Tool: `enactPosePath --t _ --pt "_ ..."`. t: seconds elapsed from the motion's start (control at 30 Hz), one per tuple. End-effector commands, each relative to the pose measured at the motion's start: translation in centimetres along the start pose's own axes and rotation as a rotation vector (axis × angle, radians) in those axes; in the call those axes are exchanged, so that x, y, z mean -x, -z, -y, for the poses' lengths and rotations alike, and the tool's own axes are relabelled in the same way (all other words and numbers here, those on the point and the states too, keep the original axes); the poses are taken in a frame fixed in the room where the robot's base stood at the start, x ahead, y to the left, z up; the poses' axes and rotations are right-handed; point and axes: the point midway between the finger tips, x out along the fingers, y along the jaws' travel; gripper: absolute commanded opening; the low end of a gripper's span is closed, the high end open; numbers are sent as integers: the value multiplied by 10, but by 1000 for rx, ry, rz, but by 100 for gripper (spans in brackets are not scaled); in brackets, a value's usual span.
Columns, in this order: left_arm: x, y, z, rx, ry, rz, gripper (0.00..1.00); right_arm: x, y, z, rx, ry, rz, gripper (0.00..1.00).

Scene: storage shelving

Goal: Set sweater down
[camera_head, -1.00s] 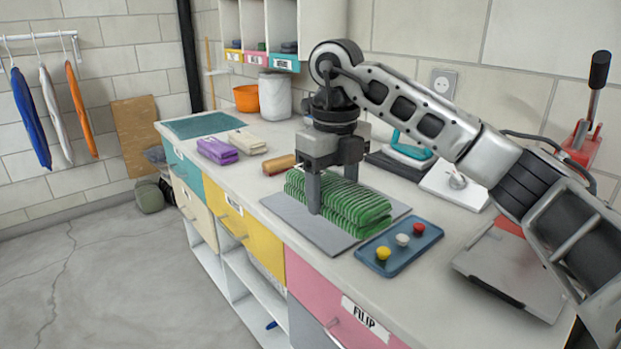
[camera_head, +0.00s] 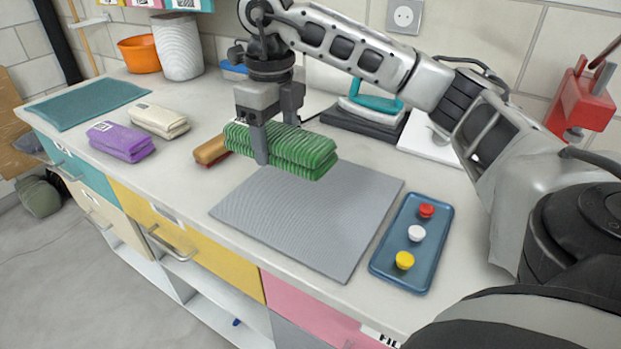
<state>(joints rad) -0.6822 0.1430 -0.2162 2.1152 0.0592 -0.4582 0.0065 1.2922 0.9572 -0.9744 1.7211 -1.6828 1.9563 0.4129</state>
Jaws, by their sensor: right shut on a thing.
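The sweater is a green striped folded bundle (camera_head: 300,150) in the head view. My right gripper (camera_head: 270,140) is shut on its left part, with one finger in front of it and the other behind. The sweater appears raised above the counter, over the back edge of a grey mat (camera_head: 310,225). The far side of the sweater is hidden. My left gripper is not in view.
A purple folded cloth (camera_head: 121,142), a cream folded cloth (camera_head: 158,121) and a brown brush-like item (camera_head: 211,151) lie on the left. A blue tray (camera_head: 385,262) with coloured knobs is right of the mat. A teal mat (camera_head: 88,103) lies bare at far left.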

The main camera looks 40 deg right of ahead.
Motion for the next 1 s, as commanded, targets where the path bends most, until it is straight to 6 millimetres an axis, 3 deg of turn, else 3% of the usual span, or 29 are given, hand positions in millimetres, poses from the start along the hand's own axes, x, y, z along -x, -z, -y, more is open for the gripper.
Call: enactPosePath --t 0.1,0.3,0.47,0.73,1.0 --pt "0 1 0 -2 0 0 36 -21 21 16 -4 1 -5 30" --pt "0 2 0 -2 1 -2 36 -48 38 29 -1 1 -1 30" --pt "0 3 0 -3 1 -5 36 -58 44 33 0 1 0 30" --pt "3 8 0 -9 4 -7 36 -91 48 36 1 0 -1 30" --pt "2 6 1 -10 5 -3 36 -94 48 36 1 0 2 30"
